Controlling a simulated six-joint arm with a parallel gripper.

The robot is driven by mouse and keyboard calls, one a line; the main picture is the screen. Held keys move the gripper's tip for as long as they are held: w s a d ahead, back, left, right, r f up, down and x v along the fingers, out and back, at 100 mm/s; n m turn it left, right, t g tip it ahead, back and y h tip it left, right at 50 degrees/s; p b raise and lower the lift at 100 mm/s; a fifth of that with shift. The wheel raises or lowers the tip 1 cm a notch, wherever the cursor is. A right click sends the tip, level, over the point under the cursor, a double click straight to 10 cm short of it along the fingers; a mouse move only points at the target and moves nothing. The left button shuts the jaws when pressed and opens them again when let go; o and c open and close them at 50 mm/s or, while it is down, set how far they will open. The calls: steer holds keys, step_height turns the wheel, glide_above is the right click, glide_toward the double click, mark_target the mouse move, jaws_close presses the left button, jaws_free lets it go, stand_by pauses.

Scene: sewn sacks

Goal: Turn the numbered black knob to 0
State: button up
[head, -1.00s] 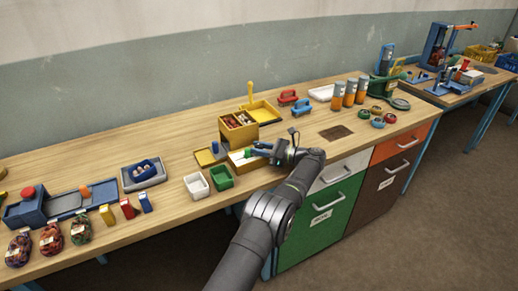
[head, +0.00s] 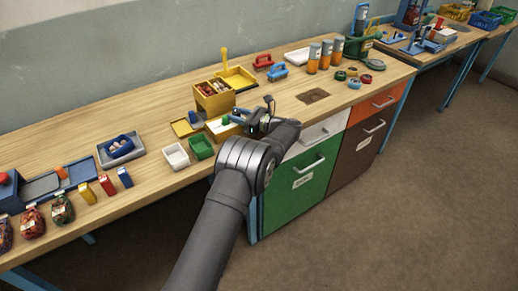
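I cannot make out a numbered black knob in this view; it may be hidden or too small to see. My gripper (head: 240,118) is over the bench, at the end of my dark arm, and points left. It is close to a low yellow box (head: 216,134) with a small green piece (head: 226,120) at its top. My gripper and wrist partly cover this box. I cannot tell whether the gripper touches it, or whether its fingers are open or shut.
A yellow compartment box (head: 214,101) stands behind the gripper. White (head: 176,156) and green (head: 201,148) bins stand left of it. The wooden bench top (head: 150,105) is mostly clear at the back left.

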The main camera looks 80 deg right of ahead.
steer(key=m+h, duration=0.1)
steer(key=h, duration=0.1)
steer(key=m+g+h, duration=0.1)
steer(key=h, duration=0.1)
steer(key=shift+w+a+m+g, duration=0.1)
steer(key=shift+m+g, duration=0.2)
steer(key=shift+m, duration=0.1)
steer(key=v, duration=1.7)
steer(key=d+n+t+y, duration=0.2)
steer(key=d+n+y, duration=0.2)
steer(key=d+y, duration=0.1)
steer(key=shift+w+d+y, duration=0.15)
steer(key=shift+d+y, duration=0.25)
steer(key=shift+d, duration=0.35)
steer(key=shift+w+y, duration=0.15)
steer(key=shift+y, duration=0.25)
